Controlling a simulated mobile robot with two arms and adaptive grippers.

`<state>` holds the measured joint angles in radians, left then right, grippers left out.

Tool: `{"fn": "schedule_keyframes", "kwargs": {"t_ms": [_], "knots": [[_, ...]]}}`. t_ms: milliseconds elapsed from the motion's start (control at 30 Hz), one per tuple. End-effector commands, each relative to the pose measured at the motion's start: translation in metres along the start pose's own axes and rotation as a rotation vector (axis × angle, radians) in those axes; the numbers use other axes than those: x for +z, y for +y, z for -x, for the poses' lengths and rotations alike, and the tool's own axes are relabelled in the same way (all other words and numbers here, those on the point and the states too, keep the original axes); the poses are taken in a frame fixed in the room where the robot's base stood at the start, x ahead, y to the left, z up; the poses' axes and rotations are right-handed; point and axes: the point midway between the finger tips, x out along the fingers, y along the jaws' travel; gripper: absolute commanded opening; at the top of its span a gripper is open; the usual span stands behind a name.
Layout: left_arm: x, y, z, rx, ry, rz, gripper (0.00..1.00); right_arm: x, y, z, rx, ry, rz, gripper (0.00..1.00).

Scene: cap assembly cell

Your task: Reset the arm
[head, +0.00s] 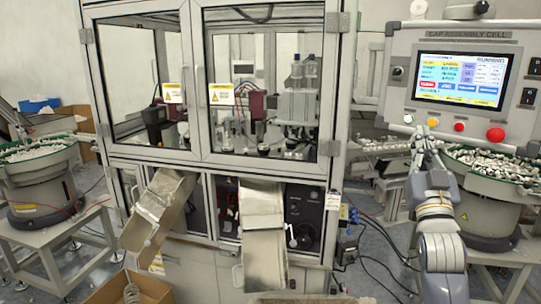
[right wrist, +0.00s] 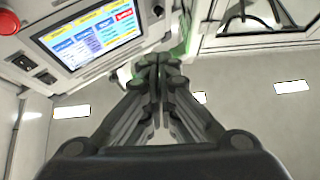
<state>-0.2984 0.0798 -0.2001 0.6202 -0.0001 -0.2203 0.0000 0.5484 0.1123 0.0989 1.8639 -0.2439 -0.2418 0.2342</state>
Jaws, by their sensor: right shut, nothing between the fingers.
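My right arm reaches up from the lower right in the head view. Its gripper (head: 423,138) is in front of the control panel (head: 410,62), just below the row of buttons. In the right wrist view the fingers of the right gripper (right wrist: 158,62) are shut together with nothing between them. A gap between the fingertips and the panel cannot be judged. The panel has a lit screen (head: 460,80) reading RUNNING, and it also shows in the right wrist view (right wrist: 88,36). My left gripper is not in view.
A glazed assembly machine (head: 334,90) with two metal chutes (head: 262,205) stands in the centre. A feeder bowl (head: 495,195) of parts is close to the right arm. Another bowl (head: 40,190) stands at left. A cardboard box (head: 150,288) is at the front. Cables cross the floor.

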Motion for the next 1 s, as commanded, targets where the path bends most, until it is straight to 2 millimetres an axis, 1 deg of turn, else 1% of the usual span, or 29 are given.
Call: {"fn": "schedule_keyframes", "kwargs": {"t_ms": [33,267,367,467,500,567,667,700,767,800,867,900,967,1000], "knots": [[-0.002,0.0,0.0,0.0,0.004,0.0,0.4,0.012,-0.002,0.007,-0.003,-0.034,0.002,0.0],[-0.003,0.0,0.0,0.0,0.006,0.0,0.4,0.053,-0.008,0.037,-0.013,-0.171,0.013,0.0],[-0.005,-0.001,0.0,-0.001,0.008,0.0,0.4,0.076,-0.012,0.057,-0.02,-0.249,0.019,0.0],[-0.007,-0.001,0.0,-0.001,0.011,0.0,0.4,0.1,-0.016,0.081,-0.028,-0.339,0.026,0.0],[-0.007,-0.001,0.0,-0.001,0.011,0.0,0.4,0.112,-0.017,0.092,-0.033,-0.381,0.03,0.0],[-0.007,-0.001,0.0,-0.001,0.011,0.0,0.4,0.128,-0.02,0.112,-0.042,-0.448,0.037,0.0],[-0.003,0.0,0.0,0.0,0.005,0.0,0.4,0.161,-0.026,0.158,-0.061,-0.593,0.048,0.0],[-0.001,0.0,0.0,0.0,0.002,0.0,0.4,0.175,-0.028,0.181,-0.071,-0.663,0.056,0.0],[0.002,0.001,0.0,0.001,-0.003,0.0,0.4,0.195,-0.033,0.222,-0.092,-0.778,0.066,0.0],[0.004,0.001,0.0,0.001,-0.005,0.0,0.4,0.206,-0.035,0.25,-0.106,-0.858,0.073,0.0],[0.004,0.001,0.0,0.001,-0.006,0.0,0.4,0.22,-0.038,0.294,-0.129,-0.976,0.085,0.0],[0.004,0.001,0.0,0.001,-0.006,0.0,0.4,0.227,-0.041,0.324,-0.147,-1.055,0.092,0.0],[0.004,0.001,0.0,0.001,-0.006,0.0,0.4,0.233,-0.043,0.369,-0.174,-1.17,0.103,0.0],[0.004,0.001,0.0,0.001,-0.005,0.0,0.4,0.235,-0.044,0.398,-0.193,-1.244,0.11,0.0]]}}
